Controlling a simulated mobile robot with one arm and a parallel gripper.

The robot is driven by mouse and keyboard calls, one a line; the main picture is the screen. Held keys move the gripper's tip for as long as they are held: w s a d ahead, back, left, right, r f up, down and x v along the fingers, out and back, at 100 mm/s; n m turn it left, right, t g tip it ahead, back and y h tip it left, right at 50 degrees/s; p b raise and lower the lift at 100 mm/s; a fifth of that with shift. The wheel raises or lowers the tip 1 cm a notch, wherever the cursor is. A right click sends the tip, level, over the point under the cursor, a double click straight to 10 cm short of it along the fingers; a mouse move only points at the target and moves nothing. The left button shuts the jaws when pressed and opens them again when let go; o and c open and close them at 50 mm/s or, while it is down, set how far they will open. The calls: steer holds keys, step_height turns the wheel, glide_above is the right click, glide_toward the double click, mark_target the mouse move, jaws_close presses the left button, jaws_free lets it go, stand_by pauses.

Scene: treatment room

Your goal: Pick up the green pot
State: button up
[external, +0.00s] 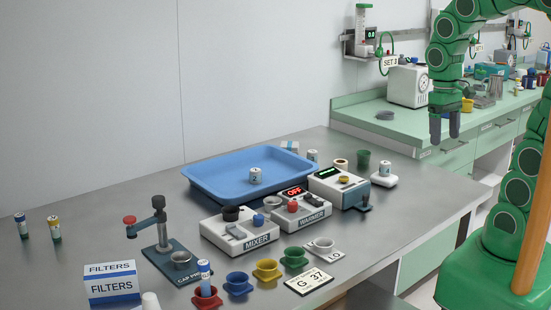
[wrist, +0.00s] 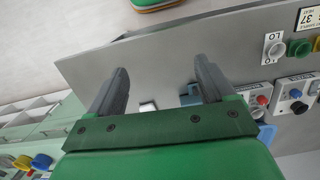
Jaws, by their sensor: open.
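A small green pot (external: 295,257) stands on the steel table, in a row of coloured pots near its front edge. A taller dark green cup (external: 363,159) stands farther back on the table. My gripper (external: 445,136) hangs in the air to the right, well away from the row of pots. Its fingers are apart and empty in the wrist view (wrist: 161,70).
A mixer (external: 240,234), a warmer (external: 302,214) and a blue tray (external: 222,187) stand behind the pots. A red pot (external: 207,298) holding a vial and a blue pot (external: 239,284) continue the row. A card (external: 309,282) lies in front of the green pot.

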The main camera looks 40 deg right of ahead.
steer(key=w+d+f+m, duration=0.1)
steer(key=w+d, duration=0.2)
steer(key=w, duration=1)
steer(key=m+t, duration=0.3)
glide_toward(364, 153)
steer(key=s+a, duration=0.1)
steer(key=a+f, duration=0.1)
steer(key=shift+s+a+f, duration=0.1)
steer(key=shift+s+a, duration=0.2)
steer(key=shift+s, duration=0.1)
steer(key=shift+h, duration=0.3)
steer(key=shift+w+d+f, duration=0.15)
steer(key=shift+w+f, duration=0.2)
steer(key=shift+f, duration=1)
steer(key=shift+w+d+f, duration=0.15)
steer(key=shift+w+f, duration=0.15)
steer(key=shift+f, duration=1.1)
steer(key=shift+w+d+f, duration=0.15)
steer(key=shift+w+f, duration=0.2)
steer(key=shift+f, duration=1)
steer(key=c, duration=1)
steer(key=shift+r, duration=0.1)
steer(key=shift+c, duration=0.2)
